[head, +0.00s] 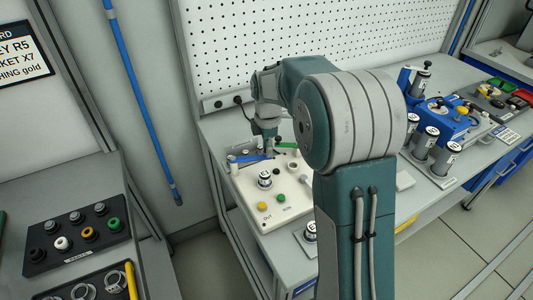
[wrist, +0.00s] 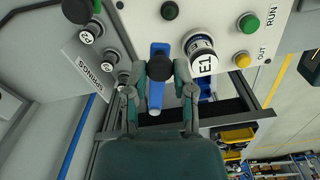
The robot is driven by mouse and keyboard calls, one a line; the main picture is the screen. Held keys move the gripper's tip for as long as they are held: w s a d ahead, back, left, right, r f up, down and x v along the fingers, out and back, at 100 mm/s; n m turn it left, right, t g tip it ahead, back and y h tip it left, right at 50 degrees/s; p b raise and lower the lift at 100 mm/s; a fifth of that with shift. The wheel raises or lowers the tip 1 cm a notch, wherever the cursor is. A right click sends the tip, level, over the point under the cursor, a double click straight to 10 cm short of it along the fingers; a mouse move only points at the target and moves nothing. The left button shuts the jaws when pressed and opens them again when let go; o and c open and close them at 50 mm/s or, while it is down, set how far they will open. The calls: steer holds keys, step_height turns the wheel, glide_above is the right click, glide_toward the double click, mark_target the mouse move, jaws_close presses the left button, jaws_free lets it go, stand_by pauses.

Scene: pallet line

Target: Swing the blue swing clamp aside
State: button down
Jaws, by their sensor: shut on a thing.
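The blue swing clamp (wrist: 157,97) is a flat blue bar with a dark round knob (wrist: 159,67), in the middle of the wrist view. My gripper (wrist: 159,70) has one finger on each side of the knob and is shut on the clamp there. In the head view the blue clamp also shows as a short bar (head: 246,158) at the back left of the white fixture plate (head: 241,189). A cylinder marked E1 (wrist: 202,56) stands upright on the plate close beside the clamp; it shows in the head view too (head: 264,179). My arm hides part of the plate.
A green bar (head: 286,145) lies at the plate's back edge. A green button (head: 281,197) and a yellow button (head: 262,206) sit near the front. A blue fixture with several cylinders (head: 440,121) stands at the right. A pegboard wall (head: 300,40) rises behind the bench.

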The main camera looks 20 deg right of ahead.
steer(key=w+n, duration=0.3)
steer(key=shift+d+f, duration=0.1)
steer(key=shift+f, duration=0.05)
steer(key=shift+w+a+n, duration=0.2)
steer(key=shift+w+n, duration=0.8)
steer(key=shift+n, duration=0.5)
steer(key=shift+w, duration=0.1)
steer(key=shift+c, duration=2.3)
jaws_free()
steer(key=shift+w, duration=0.1)
step_height(320, 180, up, 12)
